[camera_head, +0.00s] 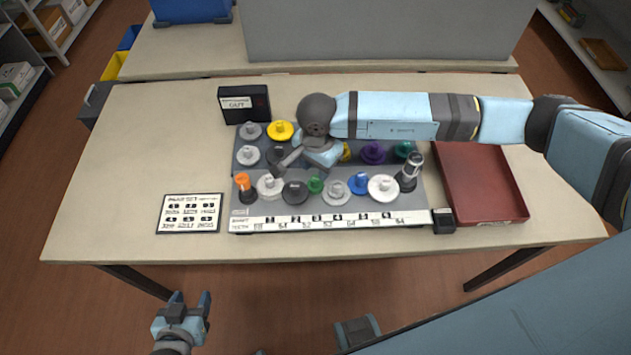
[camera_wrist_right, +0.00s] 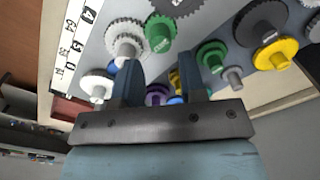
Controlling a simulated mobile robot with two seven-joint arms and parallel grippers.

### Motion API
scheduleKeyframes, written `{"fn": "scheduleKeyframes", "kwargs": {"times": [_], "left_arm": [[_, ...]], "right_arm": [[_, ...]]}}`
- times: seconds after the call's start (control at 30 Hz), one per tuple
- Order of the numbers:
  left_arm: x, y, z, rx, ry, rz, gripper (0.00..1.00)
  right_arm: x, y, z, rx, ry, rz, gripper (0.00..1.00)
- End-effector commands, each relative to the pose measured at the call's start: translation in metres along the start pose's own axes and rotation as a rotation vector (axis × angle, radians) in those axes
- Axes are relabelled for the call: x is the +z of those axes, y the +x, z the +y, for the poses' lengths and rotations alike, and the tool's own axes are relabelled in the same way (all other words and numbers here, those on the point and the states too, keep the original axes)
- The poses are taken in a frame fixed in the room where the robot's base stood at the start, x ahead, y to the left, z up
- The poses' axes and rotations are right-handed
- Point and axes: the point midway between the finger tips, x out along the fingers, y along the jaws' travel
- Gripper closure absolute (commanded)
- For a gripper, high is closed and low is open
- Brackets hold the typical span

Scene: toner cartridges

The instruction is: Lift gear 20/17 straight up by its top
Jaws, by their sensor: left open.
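I cannot read numbers on the gears, so I cannot tell which is gear 20/17. Several gears with raised hubs stand on the grey board (camera_head: 238,208). The front row includes a dark gear (camera_head: 295,193), a small green gear (camera_head: 315,184), a blue gear (camera_head: 360,184) and a white gear (camera_head: 383,188). My right gripper (camera_head: 286,161) is above the board's left-middle, hiding gears beneath. In the right wrist view its fingers (camera_wrist_right: 160,72) are apart with nothing gripped; a green gear (camera_wrist_right: 160,36) shows beyond them. My left gripper (camera_head: 191,300) is open and empty, before the table.
A red tray (camera_head: 484,178) lies right of the board. A black box (camera_head: 243,103) marked OUT stands behind it. A printed card (camera_head: 189,213) lies left. A tall post (camera_head: 409,172) rises at the board's right end.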

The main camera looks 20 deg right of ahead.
Motion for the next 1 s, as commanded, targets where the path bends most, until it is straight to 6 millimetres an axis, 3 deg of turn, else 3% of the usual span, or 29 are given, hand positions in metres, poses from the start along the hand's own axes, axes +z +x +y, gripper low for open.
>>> {"fn": "scheduleKeyframes", "kwargs": {"times": [0.33,0.63,0.8,1.0], "left_arm": [[-0.012,-0.008,0.000,0.000,0.001,-0.001,0.46],[-0.009,-0.008,-0.001,-0.001,0.002,-0.005,0.46],[-0.009,-0.007,-0.001,-0.001,0.002,-0.007,0.46],[-0.009,-0.007,-0.001,-0.001,0.002,-0.006,0.46]], "right_arm": [[0.004,0.045,-0.001,0.003,0.001,-0.001,0.62],[0.004,0.050,-0.001,0.001,0.000,-0.001,0.62],[0.004,0.050,-0.001,0.001,0.000,-0.001,0.98],[0.004,0.050,-0.001,0.001,0.000,-0.001,0.98]]}}
